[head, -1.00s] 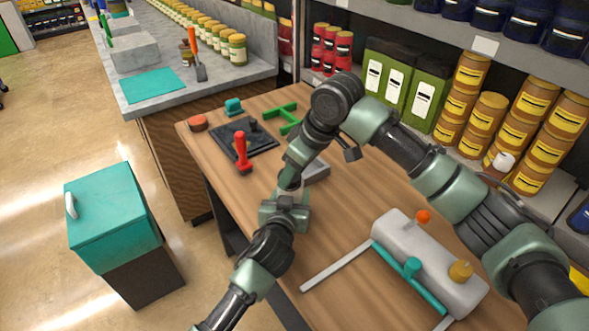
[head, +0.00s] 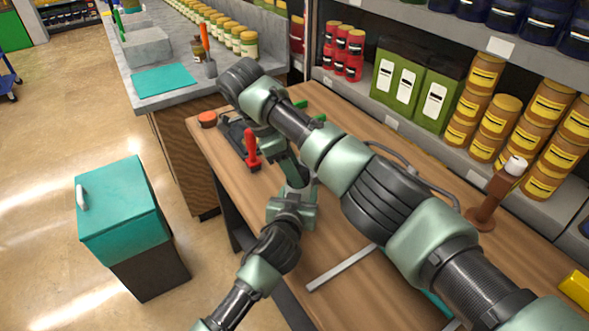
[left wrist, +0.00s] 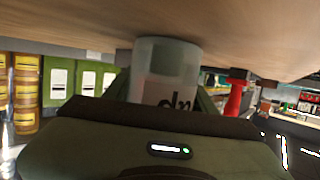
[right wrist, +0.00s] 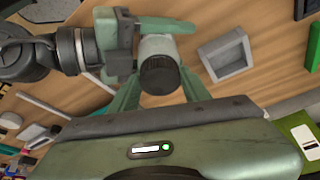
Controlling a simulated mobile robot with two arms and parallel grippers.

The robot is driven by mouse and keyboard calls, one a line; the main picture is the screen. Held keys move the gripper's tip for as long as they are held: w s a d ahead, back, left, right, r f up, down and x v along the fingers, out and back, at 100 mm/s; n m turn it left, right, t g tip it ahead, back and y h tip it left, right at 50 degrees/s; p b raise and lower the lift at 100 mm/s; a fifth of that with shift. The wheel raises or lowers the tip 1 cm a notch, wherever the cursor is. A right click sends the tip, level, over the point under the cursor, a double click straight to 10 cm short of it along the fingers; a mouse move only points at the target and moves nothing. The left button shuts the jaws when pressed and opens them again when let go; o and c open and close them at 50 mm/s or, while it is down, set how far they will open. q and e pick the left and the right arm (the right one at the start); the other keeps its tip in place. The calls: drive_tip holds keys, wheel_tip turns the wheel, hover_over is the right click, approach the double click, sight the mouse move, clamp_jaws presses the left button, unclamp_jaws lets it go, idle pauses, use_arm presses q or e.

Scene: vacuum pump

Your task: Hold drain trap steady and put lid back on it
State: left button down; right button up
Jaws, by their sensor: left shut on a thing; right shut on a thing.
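The drain trap is a pale, translucent cylinder with dark lettering, standing on the table in the left wrist view (left wrist: 168,60). My left gripper (left wrist: 165,98) is shut on it, with a finger at each side. The lid is a dark ribbed round cap (right wrist: 160,75) in the right wrist view, with the pale trap (right wrist: 157,44) directly behind it. My right gripper (right wrist: 160,88) is shut on the lid, fingers on both sides. Whether the lid is seated or slightly above the trap I cannot tell. In the head view my arms hide the trap and lid.
A red-handled tool (head: 251,150) stands by a dark tray, beside an orange-red puck (head: 207,119). A grey square tray (right wrist: 222,62) lies near the trap.

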drive_tip(key=shift+m, duration=0.6)
drive_tip(key=o, duration=1.3)
drive_tip(key=shift+d+r, duration=0.1)
drive_tip(key=shift+r, duration=2.15)
drive_tip(key=shift+c, duration=0.3)
